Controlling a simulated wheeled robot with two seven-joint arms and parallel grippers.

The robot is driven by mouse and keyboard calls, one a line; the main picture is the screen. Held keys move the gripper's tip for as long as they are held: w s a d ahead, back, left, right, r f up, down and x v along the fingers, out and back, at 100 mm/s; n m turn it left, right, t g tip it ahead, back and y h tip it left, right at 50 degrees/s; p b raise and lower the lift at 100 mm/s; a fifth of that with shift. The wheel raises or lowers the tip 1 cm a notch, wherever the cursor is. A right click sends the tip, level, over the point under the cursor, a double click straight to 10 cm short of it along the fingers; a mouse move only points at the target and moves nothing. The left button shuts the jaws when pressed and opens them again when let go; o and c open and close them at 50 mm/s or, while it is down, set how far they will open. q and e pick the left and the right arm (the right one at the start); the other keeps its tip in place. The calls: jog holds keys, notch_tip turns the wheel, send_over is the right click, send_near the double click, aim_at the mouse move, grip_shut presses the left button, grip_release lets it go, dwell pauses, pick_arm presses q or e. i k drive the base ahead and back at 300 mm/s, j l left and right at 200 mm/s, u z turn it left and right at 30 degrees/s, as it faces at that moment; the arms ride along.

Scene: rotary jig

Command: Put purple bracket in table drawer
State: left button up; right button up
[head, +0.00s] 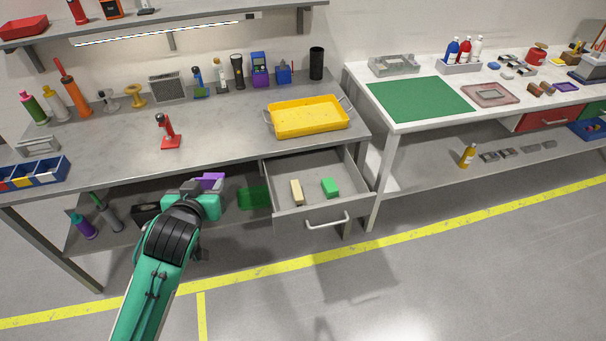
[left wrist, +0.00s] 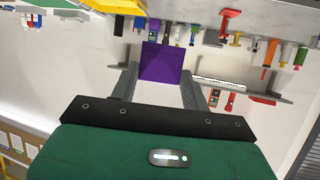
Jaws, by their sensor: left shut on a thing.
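My left gripper (head: 198,190) is in front of the grey workbench, left of the open drawer. In the left wrist view its two fingers (left wrist: 160,85) are shut on the purple bracket (left wrist: 162,62), which sits between them. In the head view only a small part of the purple bracket (head: 210,179) shows past the gripper. The table drawer (head: 283,190) is pulled out below the bench top. It holds a beige block (head: 297,193) and a green block (head: 330,188). My right gripper is in neither view.
The bench top (head: 220,150) carries a yellow tray (head: 308,117), a red stand-like tool (head: 168,132) and a row of items at the back. A lower shelf holds a green crate (head: 254,198) behind my gripper. A white table (head: 400,120) stands at the right.

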aim_at(312, 183)
jog(key=i+j+z, duration=0.1)
jog(key=z, duration=0.4)
jog(key=j+z, duration=0.45)
jog(key=i+j+z, duration=0.1)
jog(key=z, duration=0.4)
jog(key=j+z, duration=0.1)
jog(key=j, duration=0.4)
jog(key=k+j+z, duration=0.1)
jog(key=j, duration=0.4)
jog(key=j+z, duration=0.1)
jog(key=j, duration=0.4)
jog(key=k+j+z, duration=0.1)
jog(key=j, duration=0.4)
jog(key=k, duration=0.05)
